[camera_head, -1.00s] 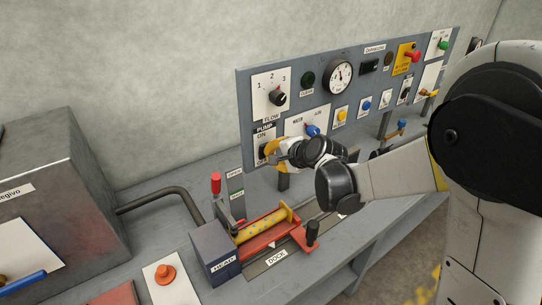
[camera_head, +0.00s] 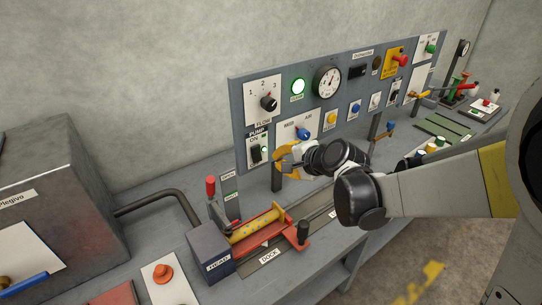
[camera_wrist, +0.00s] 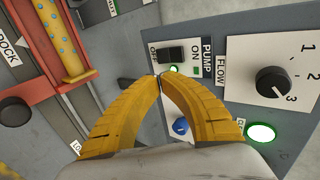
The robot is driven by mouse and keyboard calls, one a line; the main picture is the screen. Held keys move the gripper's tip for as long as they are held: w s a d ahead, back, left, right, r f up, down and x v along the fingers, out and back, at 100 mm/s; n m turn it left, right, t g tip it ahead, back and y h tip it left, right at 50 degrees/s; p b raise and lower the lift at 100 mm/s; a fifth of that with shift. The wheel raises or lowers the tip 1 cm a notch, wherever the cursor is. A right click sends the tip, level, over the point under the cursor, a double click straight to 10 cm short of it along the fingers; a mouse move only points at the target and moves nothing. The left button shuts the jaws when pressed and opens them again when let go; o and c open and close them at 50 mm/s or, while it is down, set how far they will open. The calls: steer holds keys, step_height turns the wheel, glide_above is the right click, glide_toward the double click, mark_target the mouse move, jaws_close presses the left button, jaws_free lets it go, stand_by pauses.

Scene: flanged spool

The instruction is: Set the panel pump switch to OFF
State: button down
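The pump switch (camera_head: 256,153) is a black rocker on a white plate marked PUMP, low at the left end of the grey panel. In the wrist view the switch (camera_wrist: 171,53) lies between the OFF and ON labels, with a small lit green light beside it. I cannot tell for sure which side is pressed. My gripper (camera_head: 275,162) has yellow fingers and is just right of the switch plate, in front of the panel. In the wrist view my gripper's fingertips (camera_wrist: 158,80) meet, with nothing between them, just short of the switch and apart from it.
A flow knob (camera_head: 269,103) is above the switch, and a green lamp (camera_head: 298,86) beside it is lit. A blue knob (camera_head: 303,133) is close above my gripper. A red-handled lever (camera_head: 211,188) and a yellow spool (camera_head: 257,223) in a red dock stand below.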

mark_target(255, 162)
steer(key=p+v, duration=0.1)
steer(key=v, duration=0.3)
steer(key=shift+s, duration=0.1)
steer(key=s+f+m+t, duration=0.1)
steer(key=m, duration=0.5)
steer(key=f+m+y, duration=0.1)
steer(key=m, duration=0.5)
steer(key=s+f+m+t, duration=0.1)
steer(key=m, duration=0.5)
steer(key=shift+s+a+f+t+y+b, duration=0.3)
steer(key=shift+s+a+f+b, duration=0.05)
steer(key=shift+a+b, duration=0.05)
steer(key=shift+w, duration=0.1)
steer(key=b+x, duration=0.3)
steer(key=x, duration=1.1)
